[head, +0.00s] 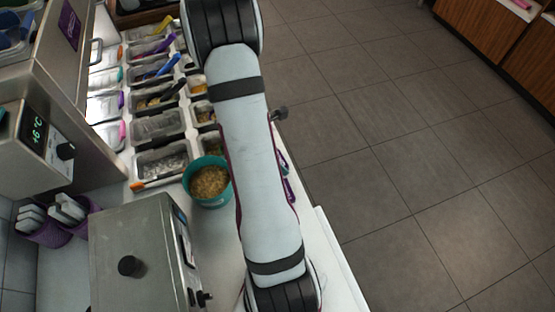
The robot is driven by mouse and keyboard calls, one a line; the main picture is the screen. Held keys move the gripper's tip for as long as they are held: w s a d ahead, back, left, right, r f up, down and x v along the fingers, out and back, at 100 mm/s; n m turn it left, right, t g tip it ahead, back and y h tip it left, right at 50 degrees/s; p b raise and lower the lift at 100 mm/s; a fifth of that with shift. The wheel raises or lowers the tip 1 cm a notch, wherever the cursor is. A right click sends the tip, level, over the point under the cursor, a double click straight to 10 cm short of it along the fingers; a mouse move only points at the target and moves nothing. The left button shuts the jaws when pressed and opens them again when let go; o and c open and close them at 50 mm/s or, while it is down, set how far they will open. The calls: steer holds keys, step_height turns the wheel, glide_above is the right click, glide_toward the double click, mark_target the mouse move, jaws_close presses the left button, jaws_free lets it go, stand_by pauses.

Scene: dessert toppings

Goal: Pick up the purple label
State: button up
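A purple label-like panel (70,25) with pale marks is on the front of a steel appliance at the upper left. A purple item (290,190) shows at the counter's right edge, partly hidden behind my arm; I cannot tell whether it is a label. My arm's pale link crosses the middle of the view from top to bottom. My gripper is not in view, so its state does not show.
Topping trays (158,126) with coloured scoops line the counter. A teal bowl (190,190) of crumbly topping stands close beside my arm. A steel box (135,230) with a black knob stands at the lower left. Purple holders (40,236) stand at the left wall. Open tiled floor lies right.

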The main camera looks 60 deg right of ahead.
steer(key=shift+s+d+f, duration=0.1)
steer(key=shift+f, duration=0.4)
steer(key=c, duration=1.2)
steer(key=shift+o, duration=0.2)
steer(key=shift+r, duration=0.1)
